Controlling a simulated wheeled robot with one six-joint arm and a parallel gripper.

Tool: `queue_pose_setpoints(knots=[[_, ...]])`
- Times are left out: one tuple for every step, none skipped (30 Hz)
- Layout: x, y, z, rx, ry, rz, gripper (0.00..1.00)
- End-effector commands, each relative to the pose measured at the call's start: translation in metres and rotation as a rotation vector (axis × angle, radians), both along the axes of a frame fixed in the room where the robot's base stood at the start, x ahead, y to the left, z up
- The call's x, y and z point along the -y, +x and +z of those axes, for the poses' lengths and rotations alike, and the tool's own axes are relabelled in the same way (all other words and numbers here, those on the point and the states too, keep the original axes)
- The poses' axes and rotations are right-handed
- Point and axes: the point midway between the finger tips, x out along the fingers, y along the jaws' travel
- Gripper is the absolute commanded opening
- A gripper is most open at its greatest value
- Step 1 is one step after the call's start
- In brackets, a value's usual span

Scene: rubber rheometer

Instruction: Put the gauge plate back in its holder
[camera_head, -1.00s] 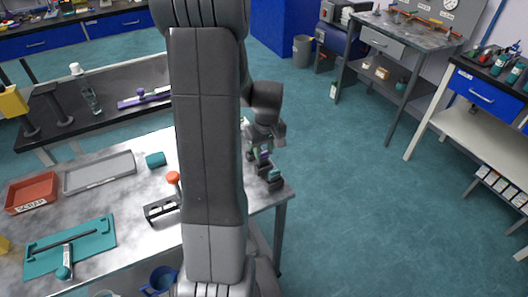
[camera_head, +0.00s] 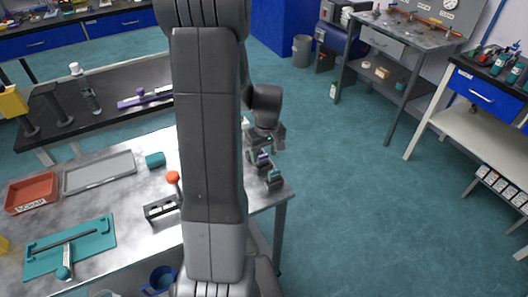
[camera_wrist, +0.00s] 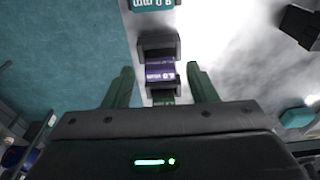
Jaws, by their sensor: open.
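In the wrist view, my gripper (camera_wrist: 160,68) is open, with its two green fingers spread on either side of a purple labelled plate (camera_wrist: 160,73). The plate stands by a dark block-like holder (camera_wrist: 158,43); a dark green labelled piece (camera_wrist: 163,96) shows just below it, partly hidden by my gripper body. A teal labelled piece (camera_wrist: 152,4) is cut off at the top edge. In the head view, my gripper is over the right end of the metal table, near the purple piece (camera_head: 263,160) and the teal piece (camera_head: 275,176). I cannot tell which is the gauge plate.
On the metal table are a red scrap tray (camera_head: 32,193), a grey tray (camera_head: 100,172), a teal block (camera_head: 155,160), a black rack (camera_head: 161,207) and a teal board (camera_head: 70,247). My arm hides the table's middle. The floor to the right is clear.

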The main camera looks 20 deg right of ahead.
Motion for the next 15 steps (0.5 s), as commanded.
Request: queue_pose_setpoints(knots=[[0.000, 0.000, 0.006, 0.003, -0.002, 0.000, 0.52], [0.001, 0.000, 0.010, 0.004, -0.002, 0.000, 0.52], [0.001, -0.001, 0.016, 0.005, -0.002, 0.000, 0.52], [0.001, -0.001, 0.020, 0.005, -0.002, 0.000, 0.52], [0.001, -0.002, 0.026, 0.006, -0.002, 0.000, 0.52], [0.001, -0.003, 0.034, 0.006, -0.003, 0.000, 0.52], [0.001, -0.004, 0.040, 0.006, -0.002, -0.001, 0.52], [0.001, -0.004, 0.046, 0.007, -0.003, -0.001, 0.52], [0.001, -0.005, 0.054, 0.006, -0.002, -0.001, 0.52], [0.002, -0.006, 0.061, 0.007, -0.003, -0.001, 0.52], [0.002, -0.007, 0.067, 0.007, -0.003, -0.001, 0.52], [0.002, -0.008, 0.075, 0.006, -0.002, -0.001, 0.52], [0.002, -0.009, 0.081, 0.006, -0.002, -0.001, 0.52], [0.002, -0.009, 0.086, 0.005, -0.002, -0.001, 0.52], [0.002, -0.010, 0.093, 0.006, -0.002, -0.001, 0.52]])
